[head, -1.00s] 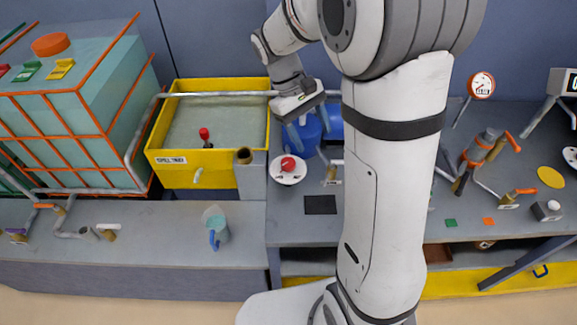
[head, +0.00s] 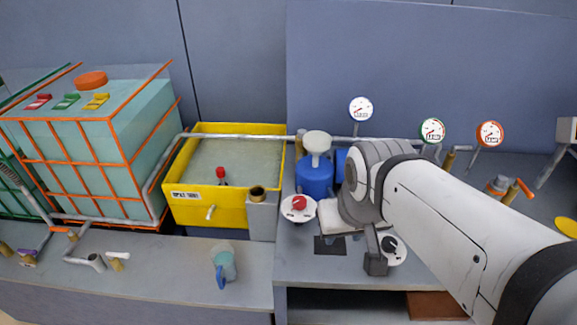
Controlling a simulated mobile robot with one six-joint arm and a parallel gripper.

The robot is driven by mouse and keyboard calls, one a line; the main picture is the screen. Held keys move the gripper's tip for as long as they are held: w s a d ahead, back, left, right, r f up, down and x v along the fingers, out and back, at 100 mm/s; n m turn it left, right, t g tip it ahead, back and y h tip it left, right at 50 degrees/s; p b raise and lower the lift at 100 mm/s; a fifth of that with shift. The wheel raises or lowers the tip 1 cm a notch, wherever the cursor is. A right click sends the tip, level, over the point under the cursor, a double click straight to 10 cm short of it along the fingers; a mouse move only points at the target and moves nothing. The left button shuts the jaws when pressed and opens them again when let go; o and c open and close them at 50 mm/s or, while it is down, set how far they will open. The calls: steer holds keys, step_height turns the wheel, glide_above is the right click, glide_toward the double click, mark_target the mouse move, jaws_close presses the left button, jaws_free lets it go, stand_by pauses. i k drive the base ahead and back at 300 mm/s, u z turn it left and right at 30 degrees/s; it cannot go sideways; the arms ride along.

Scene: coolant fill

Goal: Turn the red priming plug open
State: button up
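A red knob (head: 299,203) sits on a round white disc at the left end of the right bench, in front of a blue canister (head: 314,178). A second red-topped piece (head: 221,173) stands in the yellow tank (head: 215,213). I cannot tell by label which of the two is the priming plug. My gripper (head: 374,258) is low over the bench, to the right of the red knob and apart from it. Only a grey finger part shows below my arm, so its opening is hidden. A black knob (head: 390,243) on a white disc is close beside it.
A teal jug (head: 224,268) stands on the left bench (head: 170,285). Several gauges, among them a white one (head: 361,108), stand along the back. A pipe (head: 240,136) runs above the tank. A dark square (head: 330,245) lies flat near the bench front.

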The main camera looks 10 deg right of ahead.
mark_target(299, 202)
steer(key=u, duration=0.2)
steer(key=k, duration=0.3)
steer(key=z, duration=1.7)
steer(key=k, duration=1.45)
steer(key=u, duration=1.5)
steer(key=i, duration=1.65)
steer(key=u, duration=0.05)
